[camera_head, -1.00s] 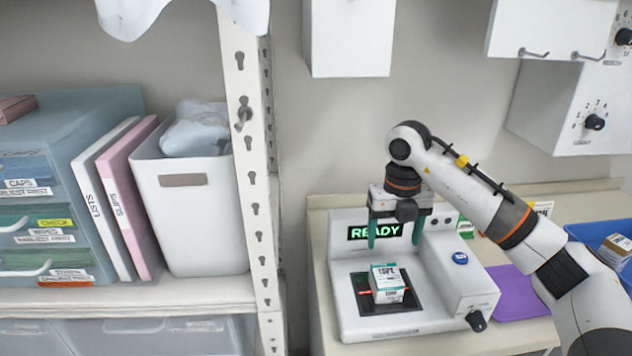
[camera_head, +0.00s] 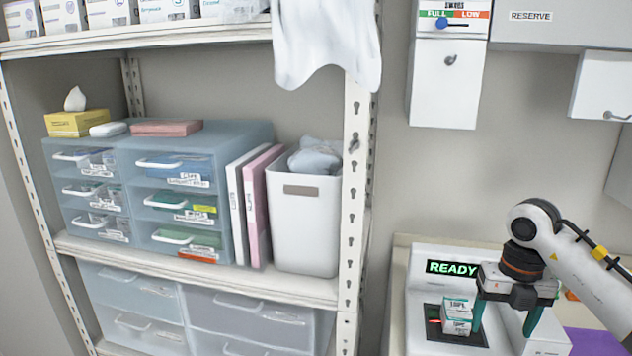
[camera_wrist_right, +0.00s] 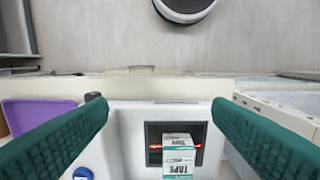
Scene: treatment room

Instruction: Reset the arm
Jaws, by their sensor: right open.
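My right arm (camera_head: 592,262) comes in from the right in the head view. Its gripper (camera_head: 505,318) is open, with green fingers pointing down. It hangs over a white scanner device (camera_head: 440,255) whose display reads READY. A small white and green tape box (camera_head: 457,314) sits on the device's dark plate. In the right wrist view the tape box (camera_wrist_right: 179,158) lies between and beyond the two open fingers (camera_wrist_right: 160,125), with nothing gripped. A red line of light shows beside the box. My left gripper is not in view.
A shelf rack (camera_head: 352,200) at left holds blue drawers (camera_head: 180,150), binders and a white bin (camera_head: 305,235). A white wall box (camera_head: 447,85) hangs above the device. A purple mat (camera_head: 598,342) lies at lower right.

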